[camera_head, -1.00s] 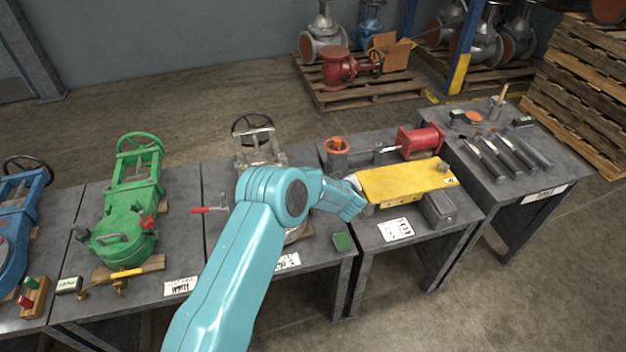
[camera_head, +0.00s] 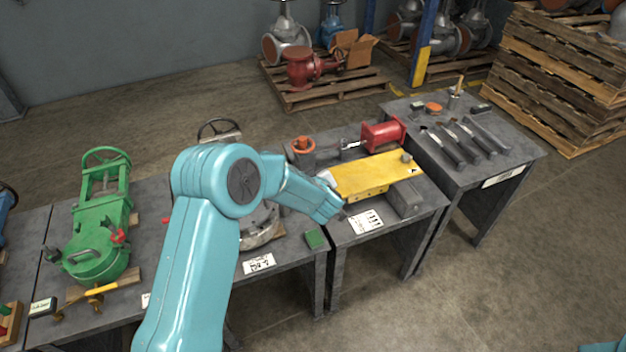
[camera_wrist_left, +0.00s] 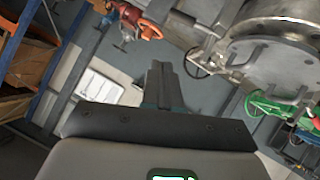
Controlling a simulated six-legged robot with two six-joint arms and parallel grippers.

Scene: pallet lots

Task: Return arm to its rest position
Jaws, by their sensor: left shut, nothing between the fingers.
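My left arm (camera_head: 205,235) comes in from the bottom of the head view. It bends at a raised elbow and its forearm points right and down, above the benches. A grey metal valve (camera_wrist_left: 285,45) is at the upper right of that view. My right gripper is not in view.
A row of benches carries a green valve (camera_head: 97,225), a grey valve behind my arm, a yellow plate (camera_head: 375,177) with a red cylinder (camera_head: 383,134), and several dark-handled tools (camera_head: 485,138). A green block (camera_head: 316,239) lies near the bench edge.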

